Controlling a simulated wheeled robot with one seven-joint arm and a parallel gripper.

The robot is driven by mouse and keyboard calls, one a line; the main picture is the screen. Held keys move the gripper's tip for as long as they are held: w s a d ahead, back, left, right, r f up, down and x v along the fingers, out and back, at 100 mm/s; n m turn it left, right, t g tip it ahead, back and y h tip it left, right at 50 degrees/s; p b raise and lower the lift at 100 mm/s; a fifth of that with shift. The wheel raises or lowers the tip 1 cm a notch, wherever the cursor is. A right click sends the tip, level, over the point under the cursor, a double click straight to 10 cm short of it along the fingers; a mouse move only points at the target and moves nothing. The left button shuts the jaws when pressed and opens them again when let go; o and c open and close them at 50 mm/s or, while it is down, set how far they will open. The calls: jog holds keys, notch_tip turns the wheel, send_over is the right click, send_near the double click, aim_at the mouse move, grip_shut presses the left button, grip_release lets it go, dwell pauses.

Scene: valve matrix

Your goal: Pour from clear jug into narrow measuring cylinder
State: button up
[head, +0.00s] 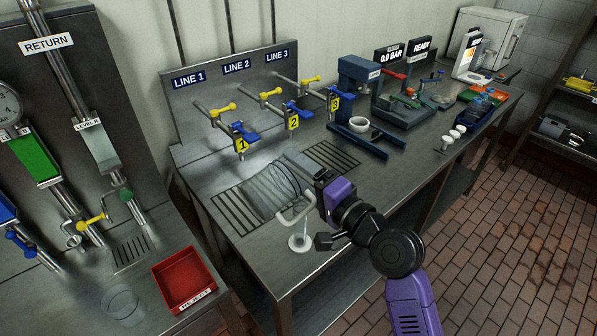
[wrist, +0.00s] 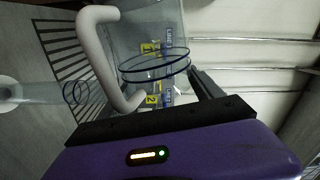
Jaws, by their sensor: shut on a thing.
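The clear jug (head: 266,192) is in my gripper (head: 313,172) above the near left end of the long bench. It looks tilted well over, and its pale handle (head: 297,208) faces the front. My gripper is shut on the jug; the exact grip point is partly hidden. In the wrist view the jug (wrist: 155,30) and its handle (wrist: 105,60) fill the upper middle. The narrow measuring cylinder stands upright on its white base (head: 300,244) near the bench's front edge, close to the handle. Its clear tube (wrist: 45,93) shows at the left of the wrist view. I cannot make out any liquid.
Numbered valves (head: 292,120) stand behind the jug over slotted drains (head: 335,156). A blue stand with a white ring (head: 360,125) is to the right. A red tray (head: 183,280) and a clear vessel (head: 120,302) sit on the left bench. A gap separates the benches.

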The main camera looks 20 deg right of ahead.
aim_at(280, 209)
jog(key=shift+w+d+r+m+p, duration=0.1)
jog(key=shift+d+m+p, duration=0.2)
jog(key=shift+m+p, duration=0.6)
dwell(0.6)
